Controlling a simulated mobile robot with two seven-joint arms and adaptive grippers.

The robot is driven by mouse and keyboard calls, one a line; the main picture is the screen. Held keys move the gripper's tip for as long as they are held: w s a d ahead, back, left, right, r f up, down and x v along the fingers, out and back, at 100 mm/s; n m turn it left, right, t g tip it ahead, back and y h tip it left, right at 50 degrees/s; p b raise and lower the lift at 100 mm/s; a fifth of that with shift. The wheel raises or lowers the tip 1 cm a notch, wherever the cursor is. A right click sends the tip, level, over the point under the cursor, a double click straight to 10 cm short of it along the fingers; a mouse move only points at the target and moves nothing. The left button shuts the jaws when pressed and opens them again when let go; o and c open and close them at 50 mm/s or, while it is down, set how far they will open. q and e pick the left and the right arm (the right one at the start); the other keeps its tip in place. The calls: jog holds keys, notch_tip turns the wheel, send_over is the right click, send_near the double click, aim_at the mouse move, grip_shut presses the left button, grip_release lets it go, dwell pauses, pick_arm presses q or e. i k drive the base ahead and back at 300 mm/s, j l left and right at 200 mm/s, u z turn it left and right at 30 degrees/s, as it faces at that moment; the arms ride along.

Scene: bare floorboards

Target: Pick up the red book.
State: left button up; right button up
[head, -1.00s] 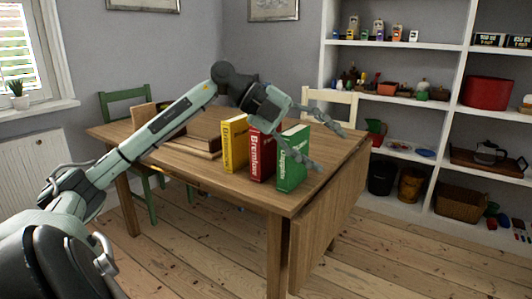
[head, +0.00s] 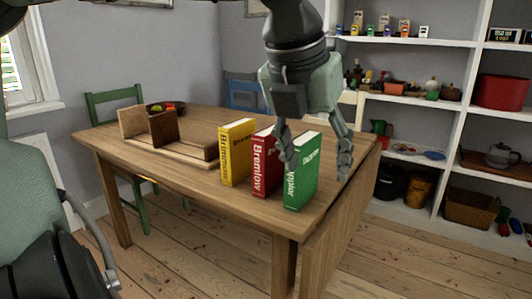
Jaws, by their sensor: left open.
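The red book (head: 263,168) stands upright on the wooden table (head: 190,194), between a yellow book (head: 236,153) and a green book (head: 302,171). My left gripper (head: 316,160) is open and points down above the table's right part. One finger hangs in front of the red book's upper right side, and the other is to the right of the green book. The green book shows between the fingers. I cannot tell whether a finger touches a book. My right gripper is not in view.
A wooden book rack (head: 165,147) and a dark bowl (head: 166,108) with fruit stand on the left of the table. Green (head: 116,98) and blue (head: 243,92) chairs stand behind it. White shelves (head: 452,118) are at the right. The table's front left is clear.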

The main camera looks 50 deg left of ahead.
aim_at(268, 171)
jog(key=i+j, duration=0.15)
jog(key=j, duration=0.2)
jog(key=i+j, duration=0.15)
jog(key=j, duration=0.2)
jog(key=i+j, duration=0.1)
jog(key=j, duration=0.25)
jog(key=i+j, duration=0.15)
jog(key=j, duration=0.2)
